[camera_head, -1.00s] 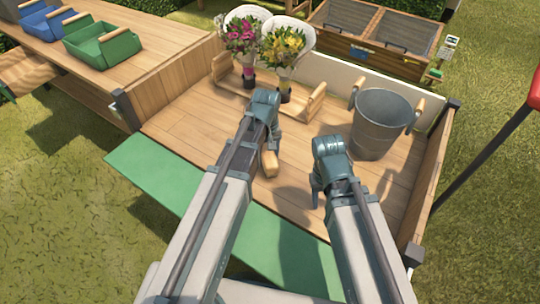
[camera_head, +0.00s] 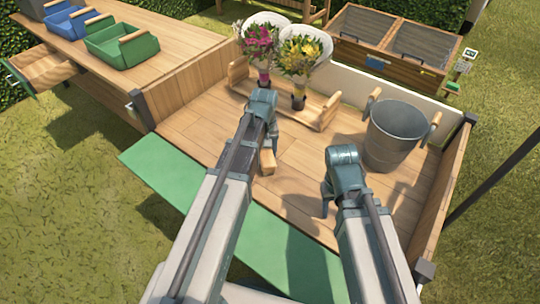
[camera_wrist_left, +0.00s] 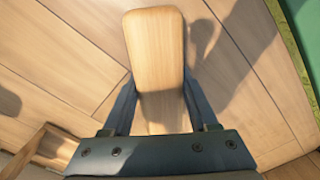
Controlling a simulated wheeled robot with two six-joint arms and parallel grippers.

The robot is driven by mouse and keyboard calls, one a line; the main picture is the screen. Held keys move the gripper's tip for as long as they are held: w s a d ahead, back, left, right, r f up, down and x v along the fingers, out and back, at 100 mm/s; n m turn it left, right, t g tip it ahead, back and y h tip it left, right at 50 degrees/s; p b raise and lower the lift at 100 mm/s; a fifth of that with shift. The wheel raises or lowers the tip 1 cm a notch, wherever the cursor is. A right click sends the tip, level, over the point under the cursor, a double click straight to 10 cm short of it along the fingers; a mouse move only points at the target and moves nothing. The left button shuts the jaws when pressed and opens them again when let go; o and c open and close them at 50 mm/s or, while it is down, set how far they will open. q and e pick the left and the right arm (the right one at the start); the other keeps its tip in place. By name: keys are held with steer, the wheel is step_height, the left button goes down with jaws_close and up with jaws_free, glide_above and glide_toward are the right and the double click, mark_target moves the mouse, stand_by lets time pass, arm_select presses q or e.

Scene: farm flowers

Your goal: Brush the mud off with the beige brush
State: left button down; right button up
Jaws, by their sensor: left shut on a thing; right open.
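A light wooden block, seemingly the beige brush (camera_head: 268,162), is held in my left gripper (camera_head: 270,143), low over the plank floor of the wooden bed. In the left wrist view the brush (camera_wrist_left: 155,45) shows its smooth rounded top between the two fingers (camera_wrist_left: 160,105). Its underside and any bristles are hidden. My right gripper (camera_head: 327,200) is open and empty, pointing down over the planks to the right. I cannot make out any mud in these views.
A wooden carrier (camera_head: 314,117) with pink flowers (camera_head: 259,40) and yellow flowers (camera_head: 302,52) stands behind the left gripper. A metal bucket (camera_head: 396,133) stands at the back right. Blue (camera_head: 72,27) and green (camera_head: 123,46) bins sit on the left bench. Planks (camera_head: 295,160) between the arms are clear.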

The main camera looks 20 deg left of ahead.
arm_select(q)
steer(key=shift+w+a, duration=0.3)
steer(key=shift+a, duration=0.5)
steer(key=shift+w+a, duration=0.25)
steer(key=shift+a, duration=0.5)
arm_select(e)
steer(key=shift+f, duration=0.15)
arm_select(q)
steer(key=shift+f, duration=0.1)
steer(key=shift+a+r+p, duration=0.1)
steer(key=shift+r+p, duration=0.3)
steer(key=shift+r, duration=0.1)
arm_select(e)
steer(key=shift+r, duration=0.55)
arm_select(q)
step_height(320, 180, up, 5)
steer(key=p, duration=0.5)
arm_select(e)
step_height(320, 180, up, 5)
steer(key=shift+f, duration=0.1)
arm_select(q)
steer(key=shift+r+p, duration=1.45)
steer(key=shift+r, duration=0.05)
arm_select(e)
steer(key=shift+r, duration=1.55)
